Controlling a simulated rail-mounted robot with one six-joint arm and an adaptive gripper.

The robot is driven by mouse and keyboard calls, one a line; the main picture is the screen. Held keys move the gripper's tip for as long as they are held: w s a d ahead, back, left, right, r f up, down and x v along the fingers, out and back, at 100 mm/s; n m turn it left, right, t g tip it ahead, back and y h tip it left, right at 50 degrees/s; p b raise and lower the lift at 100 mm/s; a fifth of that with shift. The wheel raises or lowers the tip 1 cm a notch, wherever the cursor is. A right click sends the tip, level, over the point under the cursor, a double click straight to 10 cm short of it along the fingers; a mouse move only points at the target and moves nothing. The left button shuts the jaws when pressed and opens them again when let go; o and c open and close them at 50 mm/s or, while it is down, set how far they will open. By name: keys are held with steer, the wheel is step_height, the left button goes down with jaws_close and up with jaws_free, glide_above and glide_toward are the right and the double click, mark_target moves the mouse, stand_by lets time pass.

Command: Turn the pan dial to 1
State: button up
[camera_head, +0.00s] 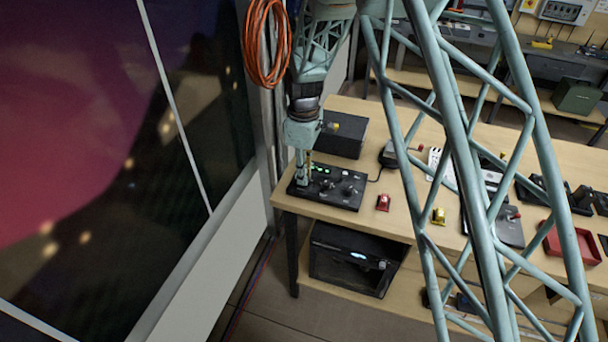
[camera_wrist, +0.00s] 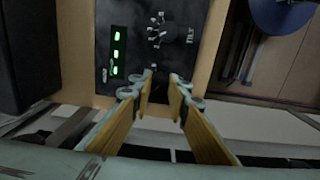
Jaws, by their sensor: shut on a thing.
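The black control panel (camera_head: 338,199) lies at the left end of the wooden bench and also shows in the wrist view (camera_wrist: 200,62). My gripper (camera_head: 302,180) points down at the panel's left end. In the wrist view its fingertips (camera_wrist: 160,84) are closed around a small dark part, apparently the pan dial, at the panel's edge. The fingers hide most of that dial, and its setting cannot be read. A knob marked TILT (camera_wrist: 157,31) stands apart from the fingers. A strip of green lights (camera_wrist: 117,52) glows on the panel.
A black box (camera_head: 342,135) stands just behind the panel. A window wall is close on the left. A black machine (camera_head: 350,262) is on the shelf below.

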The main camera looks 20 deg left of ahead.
steer(key=o, duration=0.9)
steer(key=shift+r, duration=0.1)
step_height(320, 180, up, 12)
steer(key=shift+f, duration=0.1)
stand_by(0.5)
stand_by(0.5)
